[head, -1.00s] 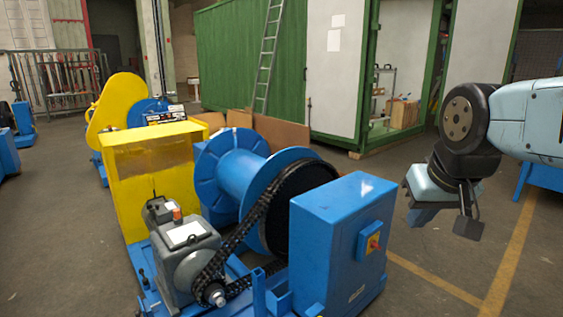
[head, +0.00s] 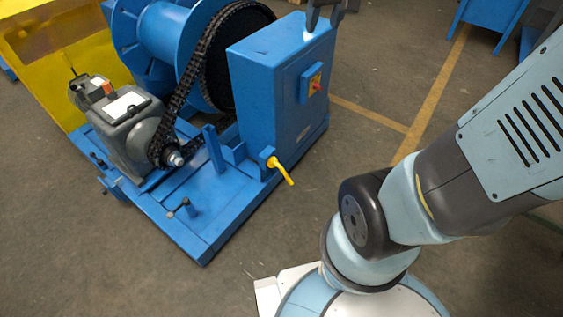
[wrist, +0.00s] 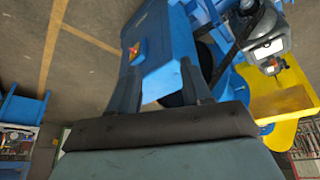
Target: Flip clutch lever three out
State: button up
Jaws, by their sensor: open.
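A yellow-handled lever (head: 281,170) sticks out low on the front side of the blue cabinet (head: 268,85), angled down to the right. A small dark lever (head: 181,208) stands at the front of the blue base frame (head: 205,225). I see no number on either, so I cannot tell which is clutch lever three. My gripper (head: 325,12) shows at the top edge of the head view, above the cabinet, partly cut off. In the wrist view my gripper (wrist: 165,83) is open and empty, its fingers apart in front of the cabinet (wrist: 165,50). The yellow lever is not visible there.
A grey motor (head: 125,120) and black chain (head: 190,80) stand left of the cabinet, with a blue drum (head: 170,45) behind. The cabinet carries a red knob (head: 317,86). The floor (head: 340,150) right of the cabinet is clear.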

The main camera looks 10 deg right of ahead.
jog(key=w+f, duration=0.5)
jog(key=w, duration=0.4)
jog(key=n+g+h, duration=0.1)
jog(key=n+g, duration=0.3)
jog(key=n, duration=0.1)
send_over(285, 173)
notch_tip(285, 173, down, 69)
jog(key=f, duration=1.2)
jog(key=shift+d+f, duration=0.15)
jog(key=shift+d, duration=0.05)
jog(key=shift+c, duration=0.5)
grip_shut()
